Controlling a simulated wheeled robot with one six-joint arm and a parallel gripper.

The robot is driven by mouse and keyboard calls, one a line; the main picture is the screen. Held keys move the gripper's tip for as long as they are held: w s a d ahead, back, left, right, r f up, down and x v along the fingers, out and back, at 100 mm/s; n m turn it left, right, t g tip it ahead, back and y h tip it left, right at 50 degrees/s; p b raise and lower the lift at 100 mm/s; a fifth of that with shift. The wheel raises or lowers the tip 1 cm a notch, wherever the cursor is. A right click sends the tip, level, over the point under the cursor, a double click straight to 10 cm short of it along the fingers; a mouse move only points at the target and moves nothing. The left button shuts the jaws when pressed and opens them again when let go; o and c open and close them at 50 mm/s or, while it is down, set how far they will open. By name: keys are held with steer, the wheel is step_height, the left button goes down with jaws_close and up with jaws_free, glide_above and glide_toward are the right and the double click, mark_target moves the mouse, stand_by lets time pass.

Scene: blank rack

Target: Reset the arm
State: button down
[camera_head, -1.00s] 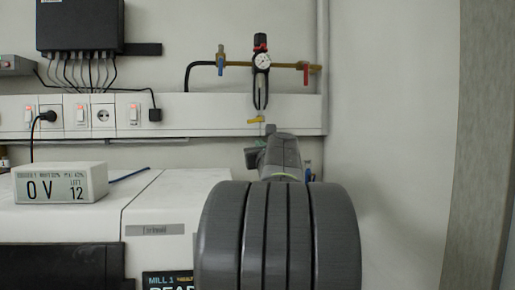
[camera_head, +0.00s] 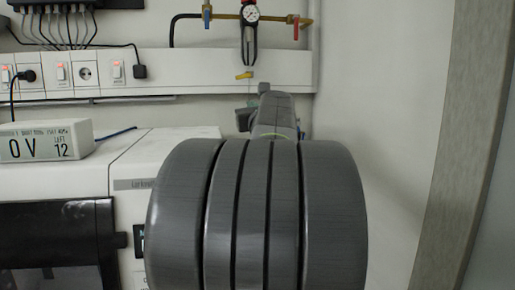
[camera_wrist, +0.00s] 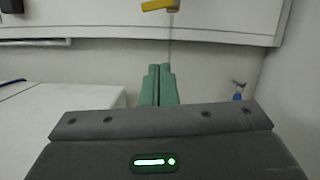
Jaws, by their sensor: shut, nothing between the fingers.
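My gripper shows in the wrist view, its two green fingers (camera_wrist: 159,86) side by side and touching, with nothing between them. They point toward the white wall, below a yellow valve handle (camera_wrist: 158,5). In the head view my grey arm fills the lower middle and hides most of the gripper.
A white machine (camera_head: 165,150) with a dark front stands at the left, bearing a display box (camera_head: 45,142) that reads 0 V. A white socket rail (camera_head: 190,72) runs along the wall. A pressure gauge (camera_head: 250,14) hangs above the arm. Bare wall lies to the right.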

steer(key=p+x, duration=0.2)
steer(key=x, duration=0.5)
steer(key=w+d+r+n+g+y+p, duration=0.2)
steer(key=d+n, duration=0.2)
steer(key=n, duration=0.5)
steer(key=w+d+r+n+g+y+p, duration=0.1)
steer(key=d+n+g+p, duration=0.15)
steer(key=n, duration=0.55)
steer(key=shift+t, duration=0.45)
steer(key=shift+w+d+b+v, duration=0.15)
steer(key=shift+b+v, duration=0.2)
steer(key=shift+v, duration=0.55)
steer(key=shift+d+b+v, duration=0.15)
steer(key=shift+b+v, duration=0.2)
steer(key=shift+v, duration=0.55)
steer(key=shift+w+d+b+v, duration=0.15)
steer(key=shift+b+v, duration=0.2)
steer(key=shift+v, duration=0.5)
steer(key=shift+a, duration=0.1)
